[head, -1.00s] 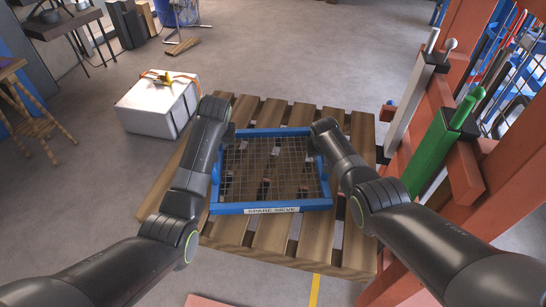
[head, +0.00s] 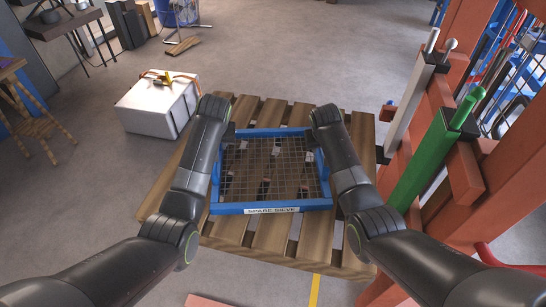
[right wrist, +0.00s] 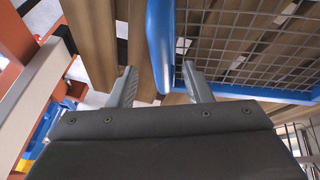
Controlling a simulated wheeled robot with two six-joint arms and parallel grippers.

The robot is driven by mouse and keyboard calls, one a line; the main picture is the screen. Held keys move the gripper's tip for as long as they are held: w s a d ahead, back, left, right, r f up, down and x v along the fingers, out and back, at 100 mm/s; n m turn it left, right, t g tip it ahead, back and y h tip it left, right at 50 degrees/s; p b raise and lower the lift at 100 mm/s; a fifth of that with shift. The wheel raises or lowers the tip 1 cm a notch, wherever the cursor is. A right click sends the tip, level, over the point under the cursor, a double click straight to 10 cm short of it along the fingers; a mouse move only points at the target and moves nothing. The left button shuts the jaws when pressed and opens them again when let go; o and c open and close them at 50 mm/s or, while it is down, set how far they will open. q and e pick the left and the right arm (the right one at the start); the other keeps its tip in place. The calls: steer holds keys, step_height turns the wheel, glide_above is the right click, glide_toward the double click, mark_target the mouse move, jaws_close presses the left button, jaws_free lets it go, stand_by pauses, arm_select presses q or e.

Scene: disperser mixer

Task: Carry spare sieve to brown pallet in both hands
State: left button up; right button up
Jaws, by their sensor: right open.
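The spare sieve (head: 273,209), a blue rectangular frame with wire mesh and a white "SPARE SIEVE" label on its near edge, lies flat on the brown slatted pallet (head: 245,232). My left gripper (head: 229,132) is at the sieve's far left corner; its fingers are mostly hidden by my wrist. My right gripper is at the sieve's far right side. In the right wrist view my right gripper (right wrist: 160,88) is open, with the blue frame edge (right wrist: 160,40) ahead between its two fingers and a blue handle close to one finger.
A white box (head: 158,104) with orange straps and a yellow item on top stands beyond the pallet's left side. An orange machine frame (head: 465,175) with a green post (head: 437,150) stands close on the right. Open grey floor lies behind the pallet.

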steer(key=v, duration=0.4)
steer(key=shift+s+r, duration=0.15)
steer(key=shift+r, duration=0.2)
steer(key=shift+a, duration=0.1)
